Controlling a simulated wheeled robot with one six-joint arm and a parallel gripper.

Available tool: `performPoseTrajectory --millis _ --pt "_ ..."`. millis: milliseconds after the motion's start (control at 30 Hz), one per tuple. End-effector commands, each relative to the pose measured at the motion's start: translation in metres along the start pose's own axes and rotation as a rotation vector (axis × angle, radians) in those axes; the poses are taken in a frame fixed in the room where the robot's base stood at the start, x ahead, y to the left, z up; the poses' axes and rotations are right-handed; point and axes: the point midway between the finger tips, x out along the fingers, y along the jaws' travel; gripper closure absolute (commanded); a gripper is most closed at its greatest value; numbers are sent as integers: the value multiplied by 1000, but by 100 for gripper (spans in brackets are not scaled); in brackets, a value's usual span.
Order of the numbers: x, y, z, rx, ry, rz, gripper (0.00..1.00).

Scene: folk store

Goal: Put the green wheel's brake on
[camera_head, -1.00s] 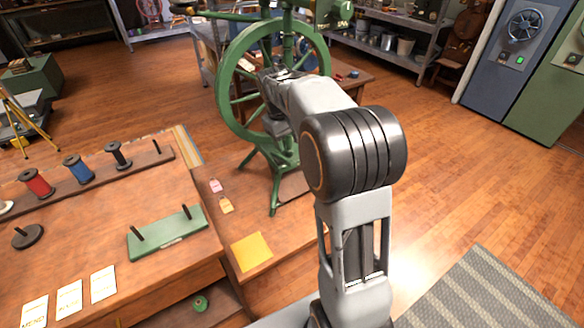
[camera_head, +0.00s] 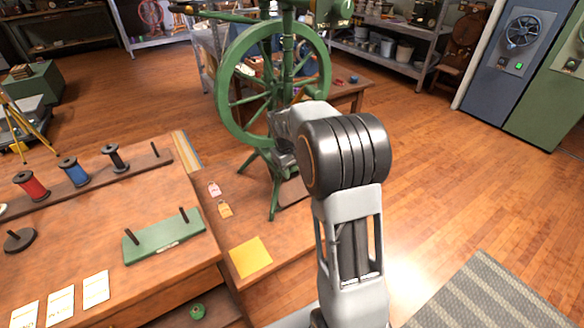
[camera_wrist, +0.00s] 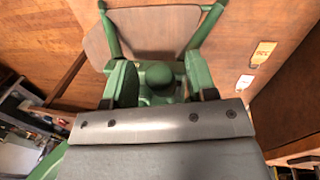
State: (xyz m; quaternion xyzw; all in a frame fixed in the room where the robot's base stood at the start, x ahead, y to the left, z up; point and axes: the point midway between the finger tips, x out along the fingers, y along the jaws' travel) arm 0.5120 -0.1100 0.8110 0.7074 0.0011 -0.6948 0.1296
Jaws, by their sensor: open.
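The green spinning wheel (camera_head: 232,103) stands upright on its green legs beyond the wooden worktable. My arm reaches toward its lower right, and my gripper is mostly hidden behind my wrist in the head view. In the wrist view my gripper (camera_wrist: 158,97) is open, with only dark finger parts showing past its grey body. Just beyond it are green frame parts (camera_wrist: 199,75) and a rounded green knob (camera_wrist: 160,75), with a wooden board (camera_wrist: 150,28) behind. I cannot tell which part is the brake, or whether my fingers touch the green parts.
The worktable (camera_head: 120,240) at left holds a red spool (camera_head: 31,186), a blue spool (camera_head: 74,172) and a green peg stand (camera_head: 165,238). A yellow sheet (camera_head: 250,257) and two small tags lie near the wheel. Open floor (camera_head: 440,190) lies to the right.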

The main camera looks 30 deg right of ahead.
Motion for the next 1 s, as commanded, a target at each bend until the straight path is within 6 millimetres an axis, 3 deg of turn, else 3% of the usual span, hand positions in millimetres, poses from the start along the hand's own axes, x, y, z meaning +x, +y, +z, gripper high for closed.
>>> performPoseTrajectory --millis 100,633,1000 --pt "0 0 0 0 0 0 49" --pt "0 0 0 0 -1 0 100" --pt "3 -9 -2 -12 23 1 100"
